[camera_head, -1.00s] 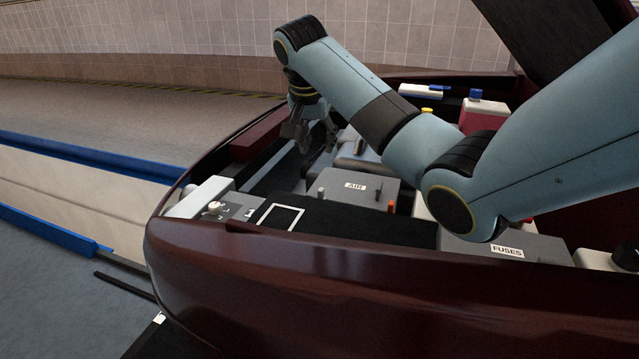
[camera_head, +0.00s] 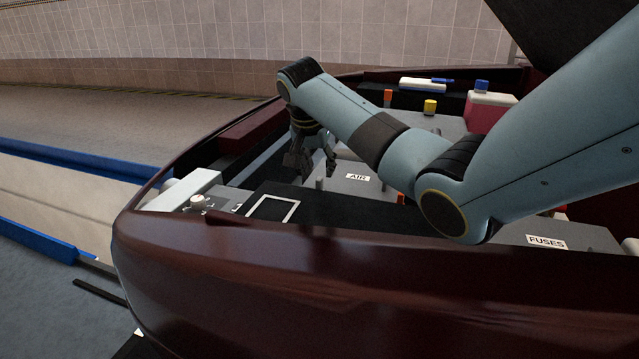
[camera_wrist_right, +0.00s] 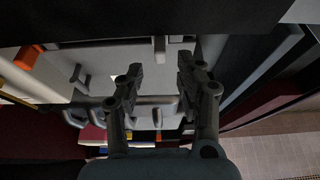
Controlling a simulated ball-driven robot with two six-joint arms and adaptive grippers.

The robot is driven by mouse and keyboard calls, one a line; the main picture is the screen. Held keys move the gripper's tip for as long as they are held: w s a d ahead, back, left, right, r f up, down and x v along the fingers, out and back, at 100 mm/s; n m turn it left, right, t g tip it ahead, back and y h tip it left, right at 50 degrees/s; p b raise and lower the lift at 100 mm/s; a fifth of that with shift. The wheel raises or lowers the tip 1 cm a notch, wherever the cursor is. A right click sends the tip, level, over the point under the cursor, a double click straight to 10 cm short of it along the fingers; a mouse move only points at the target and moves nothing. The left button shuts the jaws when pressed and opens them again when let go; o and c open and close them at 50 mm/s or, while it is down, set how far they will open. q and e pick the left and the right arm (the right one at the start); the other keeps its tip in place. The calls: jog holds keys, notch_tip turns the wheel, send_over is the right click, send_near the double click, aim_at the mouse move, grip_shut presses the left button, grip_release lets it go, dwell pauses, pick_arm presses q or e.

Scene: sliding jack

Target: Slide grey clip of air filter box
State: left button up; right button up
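The air filter box (camera_head: 345,187) is a grey box with an AIR label in the head view, partly hidden by my right arm. A small grey upright clip (camera_head: 319,184) stands at its left end. An orange clip (camera_head: 400,198) is at its front right. My right gripper (camera_head: 314,164) points down over the box's left end, just behind and above the grey clip. In the right wrist view the fingers (camera_wrist_right: 158,82) are apart with nothing between them. There the light grey clip (camera_wrist_right: 160,48) lies beyond the tips, apart from them, and the orange clip (camera_wrist_right: 28,57) is at the left. My left gripper is out of view.
A black panel with a white outline (camera_head: 272,208) lies in front of the box. The dark red car body edge (camera_head: 330,250) runs along the front. A grey FUSES box (camera_head: 560,238) is at the right. Yellow (camera_head: 430,106) and blue (camera_head: 481,86) caps stand behind.

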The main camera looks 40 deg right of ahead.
aim_at(320, 178)
jog(key=b+x, duration=0.1)
jog(key=x, duration=0.3)
jog(key=shift+f, duration=0.15)
grip_shut()
